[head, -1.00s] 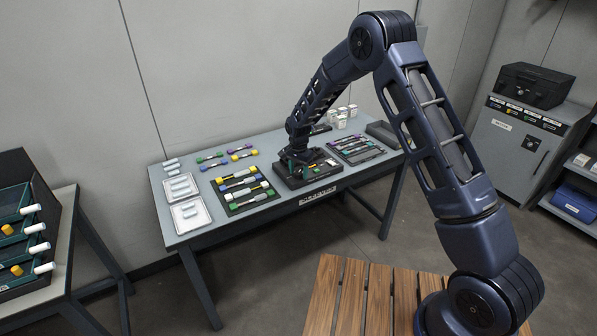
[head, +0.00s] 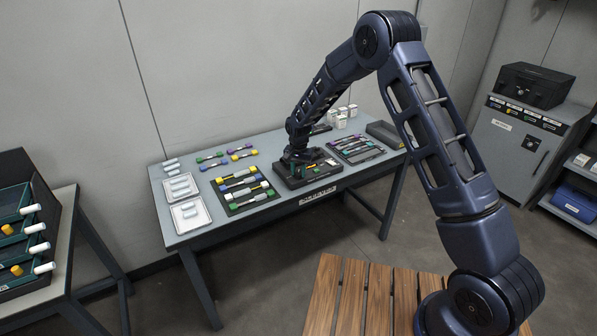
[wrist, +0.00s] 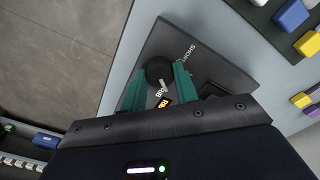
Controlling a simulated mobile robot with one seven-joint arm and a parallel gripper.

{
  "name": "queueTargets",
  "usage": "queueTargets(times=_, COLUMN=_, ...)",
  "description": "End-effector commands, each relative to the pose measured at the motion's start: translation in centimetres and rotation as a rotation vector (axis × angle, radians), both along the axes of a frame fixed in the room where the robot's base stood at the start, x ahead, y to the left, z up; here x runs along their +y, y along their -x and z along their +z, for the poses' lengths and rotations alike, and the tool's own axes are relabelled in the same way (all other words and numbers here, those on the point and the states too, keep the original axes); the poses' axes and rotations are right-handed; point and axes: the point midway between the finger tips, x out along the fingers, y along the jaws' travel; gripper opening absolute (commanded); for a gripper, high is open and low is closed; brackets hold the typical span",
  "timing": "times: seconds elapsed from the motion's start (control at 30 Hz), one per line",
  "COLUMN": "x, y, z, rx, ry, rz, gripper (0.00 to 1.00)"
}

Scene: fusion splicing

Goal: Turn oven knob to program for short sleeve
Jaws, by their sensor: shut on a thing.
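The oven knob (wrist: 155,66) is a dark round knob on a dark device face in the wrist view. White lettering reading "SHORT" (wrist: 180,45) is printed beyond it; the rest of that label is cut short or hard to read. My gripper (wrist: 160,76) has green fingers on either side of the knob and is shut on it. An orange label and some white letters show between the fingers, partly hidden. In the head view my gripper (head: 293,167) is down at the dark device (head: 318,182) on the table; the knob is hidden there.
White trays (head: 192,222) and small white boxes (head: 341,121) also stand there.

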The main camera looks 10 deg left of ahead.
Motion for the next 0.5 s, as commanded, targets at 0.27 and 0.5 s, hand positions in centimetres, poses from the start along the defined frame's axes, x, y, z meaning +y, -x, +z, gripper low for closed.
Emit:
queueTargets(times=0.27, x=0.00, y=-0.03, z=0.04, rx=0.000, ry=-0.001, rz=0.261, gripper=0.07)
queueTargets(times=0.5, x=-0.02, y=-0.04, z=0.04, rx=0.000, ry=-0.001, rz=0.489, gripper=0.07)
